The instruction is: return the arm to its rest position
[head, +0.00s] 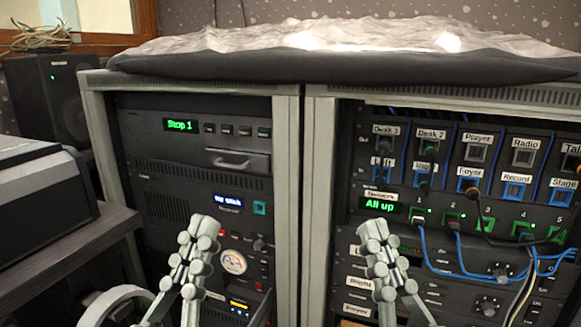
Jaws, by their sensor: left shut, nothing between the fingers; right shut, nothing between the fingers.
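My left gripper (197,243) is shut and empty. It is upright in front of the lower part of the left rack (288,180). My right gripper (375,240) is shut and empty, in front of the left side of the right rack (319,180). It hides part of the panels below the green "All up" display (380,205). Neither gripper visibly holds anything. I cannot tell whether either one touches the panels behind it. No faders can be made out clearly.
Blue and dark cables (425,255) hang across the right rack. A dark cushion-like slab (350,66) with a crumpled pale cover lies across both racks. A black speaker (60,98) and a grey machine (40,185) stand at left. A pale curved object (112,300) is at lower left.

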